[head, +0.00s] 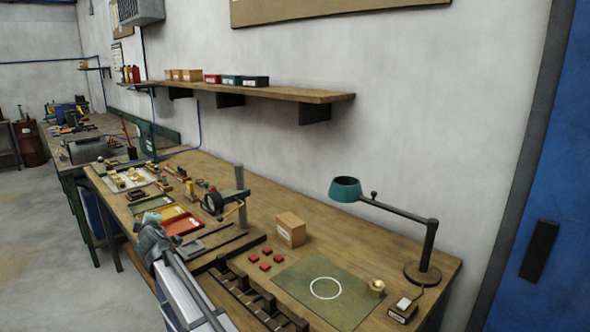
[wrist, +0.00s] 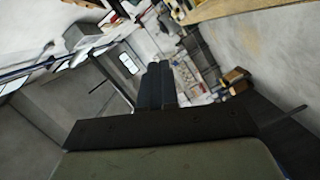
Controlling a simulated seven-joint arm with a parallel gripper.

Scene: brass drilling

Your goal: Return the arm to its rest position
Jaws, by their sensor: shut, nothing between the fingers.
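My gripper (wrist: 158,67) shows in the wrist view as two dark fingers side by side, shut with nothing between them. It points across the room, away from any surface close by. In the head view my grey arm (head: 185,290) rises from the bottom edge in front of the workbench (head: 228,190). I cannot make out the gripper's fingers there.
On the bench are a green mat (head: 300,279) with a white ring, a brass part (head: 376,287), a cardboard box (head: 291,229), red pieces (head: 266,266), a dark rack (head: 243,290), coloured trays (head: 176,219) and a lamp (head: 345,190). A wall shelf (head: 290,94) hangs above.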

